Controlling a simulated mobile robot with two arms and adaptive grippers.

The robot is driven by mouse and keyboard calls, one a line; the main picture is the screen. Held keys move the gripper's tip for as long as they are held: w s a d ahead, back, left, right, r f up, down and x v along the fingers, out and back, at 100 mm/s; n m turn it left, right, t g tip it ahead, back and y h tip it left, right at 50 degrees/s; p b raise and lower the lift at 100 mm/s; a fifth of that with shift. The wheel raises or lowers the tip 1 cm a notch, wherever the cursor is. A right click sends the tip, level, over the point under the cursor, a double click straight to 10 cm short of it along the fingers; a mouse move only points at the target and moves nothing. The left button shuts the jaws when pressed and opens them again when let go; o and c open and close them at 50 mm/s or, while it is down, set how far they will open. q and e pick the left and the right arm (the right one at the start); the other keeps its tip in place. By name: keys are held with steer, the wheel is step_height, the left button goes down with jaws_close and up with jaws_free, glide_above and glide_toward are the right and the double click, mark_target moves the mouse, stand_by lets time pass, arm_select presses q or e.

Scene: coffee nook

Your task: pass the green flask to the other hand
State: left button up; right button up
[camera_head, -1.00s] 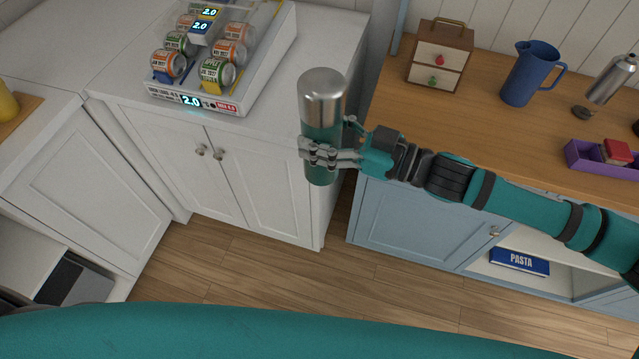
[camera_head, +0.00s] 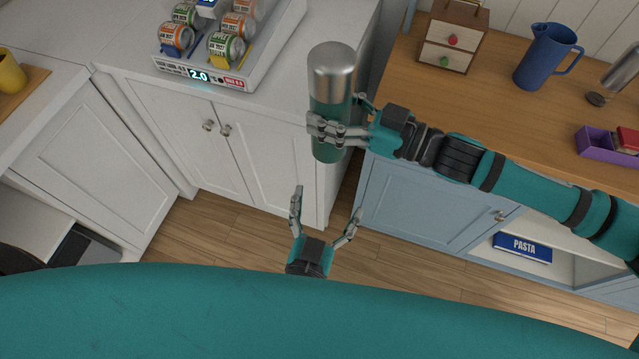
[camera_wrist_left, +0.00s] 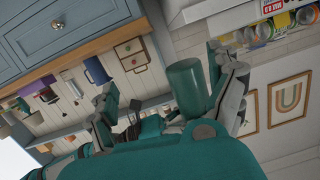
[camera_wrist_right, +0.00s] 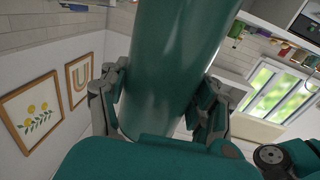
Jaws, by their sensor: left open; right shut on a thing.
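The green flask (camera_head: 329,95) has a silver cap and a green body. It is upright, a little tilted, in the air in front of the white counter. My right gripper (camera_head: 326,130) is shut around its body from the right; the flask also fills the middle of the right wrist view (camera_wrist_right: 178,65). My left gripper (camera_head: 326,203) is open and empty below the flask, fingers pointing up towards it and apart from it. In the left wrist view the flask's lower part (camera_wrist_left: 188,88) shows beyond and between the open fingers (camera_wrist_left: 170,78).
A can rack (camera_head: 240,75) stands on the white counter at the left. The wooden counter at the right holds a small drawer box (camera_head: 452,40), a blue pitcher (camera_head: 547,57) and a purple tray (camera_head: 597,143). A pasta box (camera_head: 522,247) lies on the shelf below.

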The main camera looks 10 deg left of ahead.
arm_select(q)
step_height(320, 180, up, 8)
steer(key=a+n+t, duration=0.1)
steer(key=t, duration=0.1)
steer(key=shift+y, duration=0.4)
steer(key=w, duration=1.1)
steer(key=shift+w+d, duration=0.2)
steer(key=shift+w, duration=0.2)
steer(key=shift+c, duration=0.3)
steer(key=shift+d, duration=0.2)
steer(key=c, duration=1.5)
arm_select(e)
steer(key=shift+s+a+r, duration=0.1)
steer(key=shift+a, duration=0.05)
arm_select(q)
steer(key=shift+r, duration=0.1)
arm_select(e)
steer(key=o, duration=1.1)
arm_select(q)
steer(key=shift+a, duration=0.1)
arm_select(e)
steer(key=o, duration=0.5)
